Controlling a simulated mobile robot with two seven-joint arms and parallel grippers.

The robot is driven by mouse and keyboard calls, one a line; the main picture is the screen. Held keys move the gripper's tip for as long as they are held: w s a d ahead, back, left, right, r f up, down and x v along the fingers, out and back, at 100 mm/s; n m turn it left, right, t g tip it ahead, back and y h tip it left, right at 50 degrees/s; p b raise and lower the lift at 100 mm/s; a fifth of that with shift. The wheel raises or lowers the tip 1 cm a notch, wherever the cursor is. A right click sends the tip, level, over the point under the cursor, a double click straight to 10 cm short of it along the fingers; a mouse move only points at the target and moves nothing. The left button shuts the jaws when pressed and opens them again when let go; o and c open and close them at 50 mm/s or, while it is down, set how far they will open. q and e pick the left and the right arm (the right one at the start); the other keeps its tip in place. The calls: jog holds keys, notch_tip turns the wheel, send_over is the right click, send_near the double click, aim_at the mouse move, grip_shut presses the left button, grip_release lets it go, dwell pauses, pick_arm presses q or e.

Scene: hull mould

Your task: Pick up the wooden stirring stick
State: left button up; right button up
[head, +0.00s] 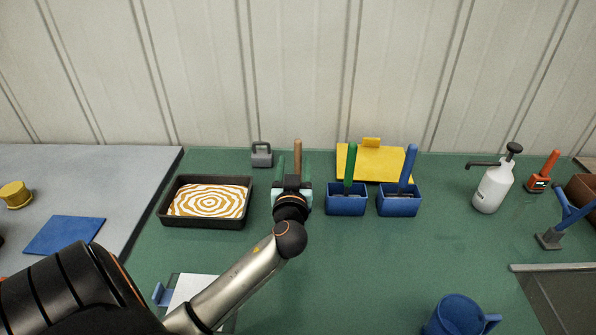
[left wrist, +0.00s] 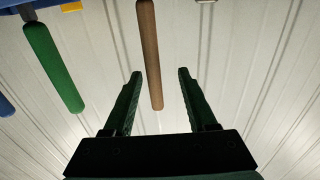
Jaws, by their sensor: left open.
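The wooden stirring stick (head: 297,150) stands upright behind my left gripper (head: 294,166); its lower part is hidden by the gripper. In the left wrist view the brown stick (left wrist: 149,50) runs down from the top edge, and its free end shows between the two fingers. My left gripper (left wrist: 159,74) is open, with one dark green finger on each side of the stick in the picture. A gap shows between the stick and each finger. What the stick stands in is hidden. My right gripper is not in view.
A dark tray (head: 165,213) with brown-and-white swirls lies left of the gripper. Blue bins with a green handle (head: 350,165) and a blue handle (head: 408,165) stand close on the right. A grey weight (head: 262,158) sits behind. The green table (head: 380,265) is clear in front of the bins.

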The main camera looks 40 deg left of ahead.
pick_arm(q)
jog(key=x, duration=0.1)
jog(key=p+x, duration=0.1)
jog(key=x, duration=0.2)
jog(key=shift+w+d+r, duration=0.15)
jog(key=shift+w+r, duration=0.05)
jog(key=shift+w, duration=0.3)
jog(key=shift+w+a+f+p, duration=0.1)
jog(key=shift+w+a+p, duration=0.15)
jog(key=shift+p, duration=0.05)
grip_shut()
